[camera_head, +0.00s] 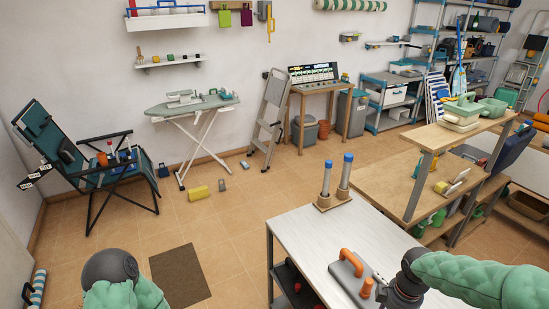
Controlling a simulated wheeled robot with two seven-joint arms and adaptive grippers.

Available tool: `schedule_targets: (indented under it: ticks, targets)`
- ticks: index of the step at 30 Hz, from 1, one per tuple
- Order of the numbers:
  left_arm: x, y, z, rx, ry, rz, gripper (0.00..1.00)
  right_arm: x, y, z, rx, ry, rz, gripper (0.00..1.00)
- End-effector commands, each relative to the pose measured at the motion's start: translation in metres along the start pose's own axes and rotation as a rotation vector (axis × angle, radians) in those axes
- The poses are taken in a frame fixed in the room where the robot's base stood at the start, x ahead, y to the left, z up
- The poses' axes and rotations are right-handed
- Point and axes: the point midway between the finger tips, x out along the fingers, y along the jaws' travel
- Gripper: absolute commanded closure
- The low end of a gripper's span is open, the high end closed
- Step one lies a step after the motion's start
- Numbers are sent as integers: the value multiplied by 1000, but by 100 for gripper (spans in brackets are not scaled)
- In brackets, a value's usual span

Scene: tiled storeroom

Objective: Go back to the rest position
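My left arm, with a green sleeve and a dark round joint, shows at the bottom left; its gripper is out of the picture. My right arm comes in from the right in a green sleeve. Its dark end with the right gripper (388,294) is over the front right of the white-topped table, at the bottom edge. Its fingers cannot be made out clearly, so I cannot tell open from shut.
A dark mat (180,276) lies on open floor at left. A folding chair (95,165) stands farther back.

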Motion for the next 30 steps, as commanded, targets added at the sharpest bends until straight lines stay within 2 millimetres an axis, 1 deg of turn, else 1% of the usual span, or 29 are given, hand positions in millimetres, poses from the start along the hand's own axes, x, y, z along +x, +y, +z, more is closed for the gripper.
schedule_targets:
  ticks: [11,17,20,21,24,27,30]
  targets:
    - [0,0,-1,0,2,0,60,46,-21,-30,80,59,-60,41]
    - [0,0,-1,0,3,0,60,85,-44,-52,163,99,-114,41]
    - [0,0,-1,0,3,0,60,112,-63,-65,234,123,-154,41]
    - [0,0,-1,0,3,0,60,124,-73,-70,270,131,-173,41]
    - [0,0,-1,0,2,0,60,154,-97,-81,367,150,-215,41]
    - [0,0,-1,0,2,0,60,181,-121,-88,471,159,-252,41]
    - [0,0,-1,0,2,0,60,206,-147,-90,577,159,-283,41]
